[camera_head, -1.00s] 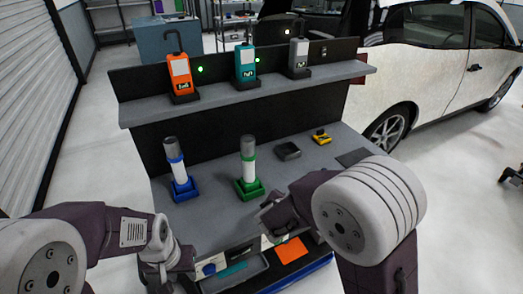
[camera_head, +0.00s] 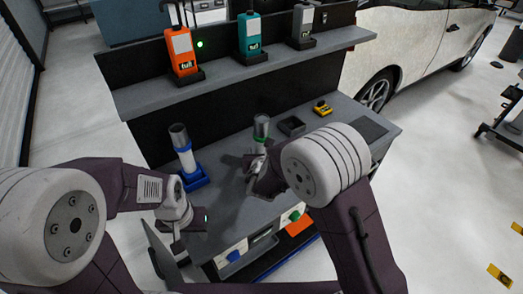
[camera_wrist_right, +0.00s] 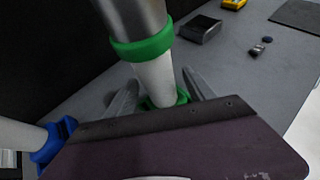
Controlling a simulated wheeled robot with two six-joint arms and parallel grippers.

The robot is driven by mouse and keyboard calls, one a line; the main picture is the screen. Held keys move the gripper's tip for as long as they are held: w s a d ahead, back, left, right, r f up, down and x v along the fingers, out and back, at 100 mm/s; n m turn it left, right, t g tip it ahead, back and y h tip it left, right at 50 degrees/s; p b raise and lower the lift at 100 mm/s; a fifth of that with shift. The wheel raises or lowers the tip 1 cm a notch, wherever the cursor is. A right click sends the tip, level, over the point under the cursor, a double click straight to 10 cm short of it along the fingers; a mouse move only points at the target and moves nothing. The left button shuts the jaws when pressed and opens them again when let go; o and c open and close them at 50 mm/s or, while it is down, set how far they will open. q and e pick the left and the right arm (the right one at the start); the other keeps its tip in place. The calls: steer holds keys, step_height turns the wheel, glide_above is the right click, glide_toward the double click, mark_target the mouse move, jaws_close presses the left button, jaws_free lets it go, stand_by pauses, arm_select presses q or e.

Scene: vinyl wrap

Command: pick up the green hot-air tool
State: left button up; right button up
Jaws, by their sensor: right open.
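The green hot-air tool stands on the bench, with its grey nozzle (camera_head: 261,127) showing above my right gripper in the head view. In the right wrist view its grey nozzle, green ring (camera_wrist_right: 143,46) and white body (camera_wrist_right: 155,80) rise from a green base. My right gripper (camera_head: 256,168) is open; in its wrist view its two fingers (camera_wrist_right: 158,80) lie on either side of the white body, low near the base. Whether either finger touches it I cannot tell. My left gripper (camera_head: 178,238) hangs at the bench's front left, its jaws unclear.
A blue-ringed tool (camera_head: 185,150) stands in a blue base to the left. A dark small tray (camera_head: 291,126) and a yellow item (camera_head: 322,107) lie to the right. A shelf (camera_head: 240,72) with orange, teal and grey devices runs behind.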

mark_target(262, 149)
arm_select(q)
steer(key=shift+w+r, duration=0.1)
steer(key=shift+r, duration=0.15)
arm_select(e)
steer(key=x, duration=0.3)
steer(key=shift+w+f, duration=0.25)
steer(key=shift+w, duration=0.1)
steer(key=shift+s, duration=0.15)
steer(key=c, duration=0.4)
jaws_close()
steer(key=shift+r, duration=0.1)
